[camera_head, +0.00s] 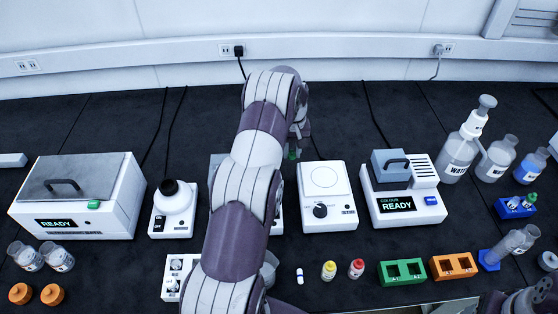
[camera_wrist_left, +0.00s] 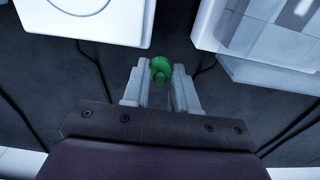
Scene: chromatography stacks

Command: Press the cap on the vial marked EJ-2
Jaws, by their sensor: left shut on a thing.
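My left gripper (camera_head: 292,153) reaches over the middle of the bench. Its fingers (camera_wrist_left: 160,88) are shut on a round green cap (camera_wrist_left: 160,70). The green cap also shows as a small green spot in the head view. I cannot tell whether a vial is under it. A yellow-capped vial (camera_head: 329,271) and a red-capped vial (camera_head: 357,268) stand upright near the front edge. The vial marked EJ-2 cannot be picked out, as the small labels are unreadable.
A white device with a knob (camera_head: 328,200) stands right of my left arm, beside the COLOUR READY device (camera_head: 400,200). A green rack (camera_head: 402,272) and an orange rack (camera_head: 453,266) sit at the front right. My arm hides part of another device.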

